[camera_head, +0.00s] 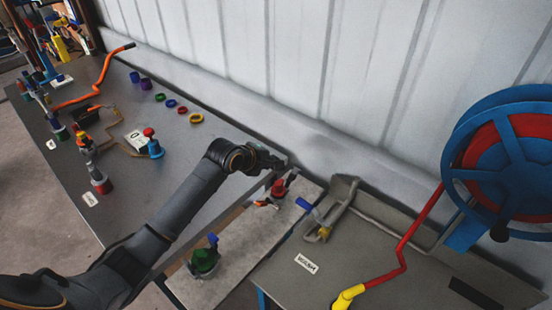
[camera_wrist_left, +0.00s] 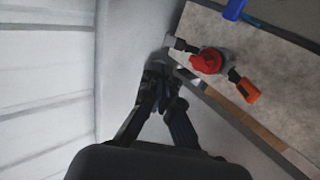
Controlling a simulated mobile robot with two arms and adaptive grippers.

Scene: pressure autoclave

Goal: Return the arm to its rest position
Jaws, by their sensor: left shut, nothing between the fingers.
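My left arm reaches in from the lower left of the head view. Its gripper (camera_head: 286,168) is shut and empty near the wall, beside the far end of the lower grey shelf. In the left wrist view the shut fingers (camera_wrist_left: 163,88) hang over the pale strip between the wall and the shelf edge. A red valve (camera_head: 279,187) sits on that shelf just beyond the fingertips, and it also shows in the left wrist view (camera_wrist_left: 207,61). I cannot tell whether the fingers touch its dark pipe end. My right gripper is out of view.
A dark table (camera_head: 190,190) at left holds valves, coloured rings and an orange pipe. A green fitting (camera_head: 204,262) stands on the lower shelf. At right, a grey bench (camera_head: 400,230) holds a red hose with a yellow nozzle. A blue hose reel (camera_head: 500,160) stands above it.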

